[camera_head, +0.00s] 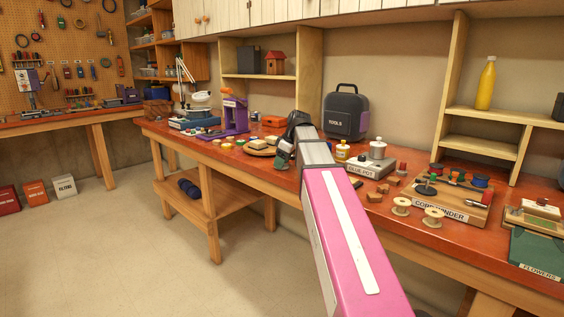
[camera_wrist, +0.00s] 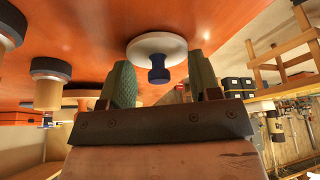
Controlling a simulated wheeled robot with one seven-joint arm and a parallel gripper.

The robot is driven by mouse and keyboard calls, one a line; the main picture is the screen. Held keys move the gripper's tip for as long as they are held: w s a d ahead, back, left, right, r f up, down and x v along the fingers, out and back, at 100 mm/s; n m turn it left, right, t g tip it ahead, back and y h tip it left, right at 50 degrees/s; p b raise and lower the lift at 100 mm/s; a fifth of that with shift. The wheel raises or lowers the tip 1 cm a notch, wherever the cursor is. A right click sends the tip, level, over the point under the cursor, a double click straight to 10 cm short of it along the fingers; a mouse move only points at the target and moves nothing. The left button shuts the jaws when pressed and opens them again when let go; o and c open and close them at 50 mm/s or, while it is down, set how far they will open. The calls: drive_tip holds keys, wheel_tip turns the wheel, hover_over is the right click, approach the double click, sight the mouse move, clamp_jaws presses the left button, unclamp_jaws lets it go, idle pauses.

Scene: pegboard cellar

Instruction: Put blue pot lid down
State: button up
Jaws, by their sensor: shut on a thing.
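The pot lid shows in the wrist view as a pale round disc (camera_wrist: 150,42) with a dark blue knob (camera_wrist: 158,74). The glue pot (camera_head: 377,152) stands on a grey labelled base.
A round wooden board with small items (camera_head: 260,150) is just left of my gripper. A yellow-capped jar (camera_head: 342,151) and wooden blocks (camera_head: 375,196) are to the right. A dark toolbox (camera_head: 345,113) stands behind. A purple machine (camera_head: 236,117) is farther left.

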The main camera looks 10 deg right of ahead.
drive_tip(key=shift+f, duration=0.1)
drive_tip(key=o, duration=0.9)
drive_tip(key=v, duration=1.2)
